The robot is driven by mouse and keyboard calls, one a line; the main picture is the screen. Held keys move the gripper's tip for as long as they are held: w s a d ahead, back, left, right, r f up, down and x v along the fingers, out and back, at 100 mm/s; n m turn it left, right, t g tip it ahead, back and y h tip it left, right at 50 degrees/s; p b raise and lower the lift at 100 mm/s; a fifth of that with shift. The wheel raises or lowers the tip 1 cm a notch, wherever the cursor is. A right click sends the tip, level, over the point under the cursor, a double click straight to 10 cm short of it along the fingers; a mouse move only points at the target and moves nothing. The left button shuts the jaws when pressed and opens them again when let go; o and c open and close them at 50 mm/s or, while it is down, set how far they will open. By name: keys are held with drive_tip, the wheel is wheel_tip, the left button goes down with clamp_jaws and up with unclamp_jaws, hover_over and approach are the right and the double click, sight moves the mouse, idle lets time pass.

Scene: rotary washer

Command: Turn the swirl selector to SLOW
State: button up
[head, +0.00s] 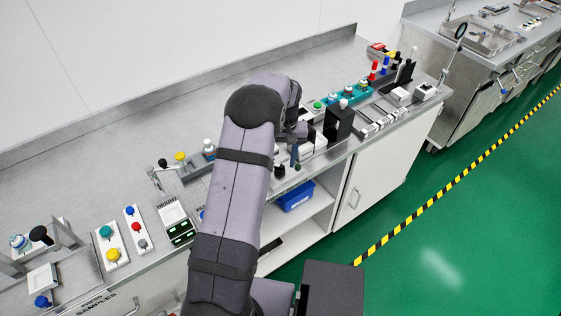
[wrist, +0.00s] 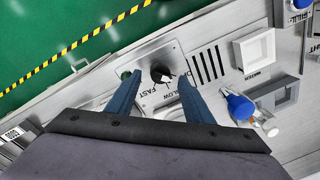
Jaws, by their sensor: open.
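The swirl selector is a black knob (wrist: 161,71) on a grey plate (wrist: 173,52) in the wrist view. FAST is printed by its lower left and SLOW below it to the right; another label is partly hidden by the right finger. I cannot tell for sure which mark the knob points at. My gripper (wrist: 158,79) is open, one finger on each side of the knob, with visible gaps. In the head view my gripper (head: 294,154) is over the bench's front edge, partly hidden by my arm, with a black knob (head: 280,171) just below.
A green button (wrist: 125,73) is beside the left fingertip. In the head view a blue bin (head: 296,196) sits on the shelf below.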

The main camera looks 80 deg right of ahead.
sight(280, 169)
drive_tip(key=shift+w+f+p, duration=0.1)
drive_tip(key=shift+f+p, duration=0.25)
drive_tip(key=shift+f, duration=1)
drive_tip(key=c, duration=1)
drive_tip(key=shift+o, duration=0.2)
